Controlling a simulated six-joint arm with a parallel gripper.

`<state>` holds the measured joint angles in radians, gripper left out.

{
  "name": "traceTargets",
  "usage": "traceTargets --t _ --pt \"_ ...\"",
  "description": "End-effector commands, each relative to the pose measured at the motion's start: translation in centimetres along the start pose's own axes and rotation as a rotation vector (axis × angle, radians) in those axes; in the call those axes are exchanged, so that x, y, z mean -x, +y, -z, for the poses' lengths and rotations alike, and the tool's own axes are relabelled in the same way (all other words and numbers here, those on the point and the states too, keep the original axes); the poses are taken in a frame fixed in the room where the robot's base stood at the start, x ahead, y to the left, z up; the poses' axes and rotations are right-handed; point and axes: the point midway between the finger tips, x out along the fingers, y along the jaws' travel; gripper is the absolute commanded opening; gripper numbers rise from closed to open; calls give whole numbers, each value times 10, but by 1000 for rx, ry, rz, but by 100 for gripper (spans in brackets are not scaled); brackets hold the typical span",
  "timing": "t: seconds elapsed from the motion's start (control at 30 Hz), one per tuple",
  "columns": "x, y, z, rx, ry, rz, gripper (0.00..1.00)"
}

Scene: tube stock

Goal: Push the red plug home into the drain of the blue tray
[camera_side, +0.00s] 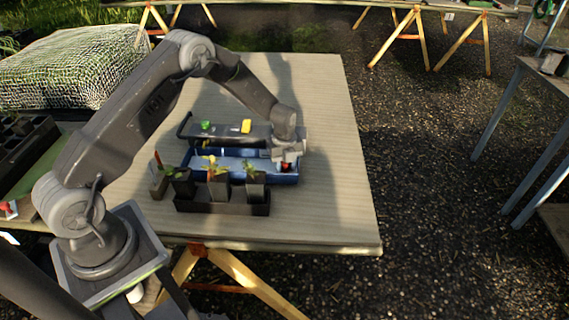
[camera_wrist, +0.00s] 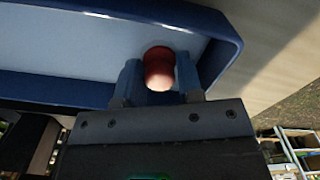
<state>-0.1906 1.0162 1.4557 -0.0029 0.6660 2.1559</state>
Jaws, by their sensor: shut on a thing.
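The blue tray (camera_wrist: 60,90) fills the upper part of the wrist view, with its dark blue rim and paler floor. In the side view the tray (camera_side: 228,166) lies on the table behind the row of seedling pots. The red plug (camera_wrist: 158,66) is between the two fingers of my gripper (camera_wrist: 159,78), near the tray's corner. It also shows as a small red spot in the side view (camera_side: 285,167), under my gripper (camera_side: 287,160). My gripper is shut on the plug. The drain is hidden, and I cannot tell how deep the plug sits.
A black rack (camera_side: 222,205) with several seedling pots stands in front of the tray. A dark case (camera_side: 232,132) with a green and a yellow thing on top lies behind it. The table (camera_side: 335,190) is clear to the right.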

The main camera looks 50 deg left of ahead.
Motion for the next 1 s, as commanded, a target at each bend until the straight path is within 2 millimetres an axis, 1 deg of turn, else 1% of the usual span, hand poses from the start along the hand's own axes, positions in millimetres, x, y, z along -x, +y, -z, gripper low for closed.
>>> traceTargets --t 0.4,0.43,0.5,0.7,1.0 --pt "-4 0 0 0 0 0 6" --pt "-4 0 0 0 0 1 37" --pt "-4 0 0 0 0 0 44" --pt "-4 0 0 0 0 1 63" --pt "-1 -3 0 1 -2 7 64"
